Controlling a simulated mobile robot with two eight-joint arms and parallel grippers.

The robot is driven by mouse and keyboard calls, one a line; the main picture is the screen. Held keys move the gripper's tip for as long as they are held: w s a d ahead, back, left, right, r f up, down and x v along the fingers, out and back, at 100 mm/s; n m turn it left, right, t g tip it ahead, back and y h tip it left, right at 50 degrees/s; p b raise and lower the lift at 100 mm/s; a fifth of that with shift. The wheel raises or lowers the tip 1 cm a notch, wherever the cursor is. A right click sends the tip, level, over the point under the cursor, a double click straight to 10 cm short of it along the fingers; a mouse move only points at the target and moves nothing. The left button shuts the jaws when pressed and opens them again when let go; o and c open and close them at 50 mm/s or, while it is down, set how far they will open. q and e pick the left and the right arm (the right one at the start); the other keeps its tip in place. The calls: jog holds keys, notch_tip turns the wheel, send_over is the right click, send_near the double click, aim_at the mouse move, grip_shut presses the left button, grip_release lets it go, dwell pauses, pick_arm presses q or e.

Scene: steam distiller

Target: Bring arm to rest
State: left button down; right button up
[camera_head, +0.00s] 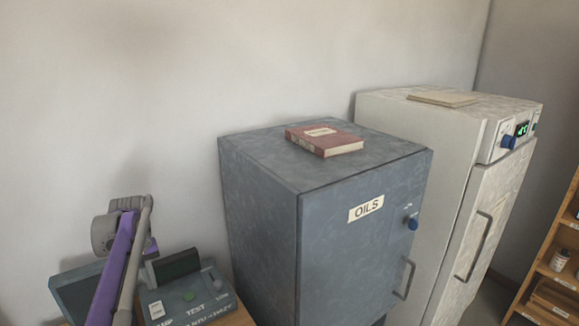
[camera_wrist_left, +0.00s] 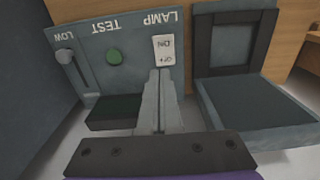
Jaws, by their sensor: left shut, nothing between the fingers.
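My left arm (camera_head: 118,262), purple and grey, rises at the lower left of the head view, in front of the control box. In the left wrist view my left gripper (camera_wrist_left: 160,78) is shut and empty. Its grey fingertips are close to the white LAMP rocker switch (camera_wrist_left: 164,50); I cannot tell whether they touch it. My right gripper is not in view.
A blue-grey OILS cabinet (camera_head: 262,225) stands right of the box, with a red book (camera_head: 324,139) on top. A pale cabinet (camera_head: 430,125) with a green display stands beyond it. Wooden shelves (camera_head: 560,255) are at far right. A framed grey-green unit (camera_wrist_left: 255,105) sits beside the control box.

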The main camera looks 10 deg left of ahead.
pick_arm(q)
jog(key=s+d+r+m+t, duration=0.1)
jog(key=s+d, duration=0.1)
jog(key=d, duration=0.3)
jog(key=s+d+r+m, duration=0.1)
jog(key=s+d, duration=0.2)
jog(key=d, duration=0.1)
jog(key=s+d+f+m+t, duration=0.1)
jog(key=s+d+f+m, duration=0.1)
jog(key=s+d, duration=0.3)
jog(key=s+d+f+m+t, duration=0.1)
jog(key=s+d+f, duration=0.3)
jog(key=s, duration=0.5)
jog(key=s+d+f+m+t, duration=0.2)
jog(key=s+d+f, duration=0.1)
jog(key=s+d, duration=0.4)
jog(key=shift+d+f+m+t, duration=0.2)
jog(key=shift+f+m+t, duration=0.1)
jog(key=shift+f, duration=0.1)
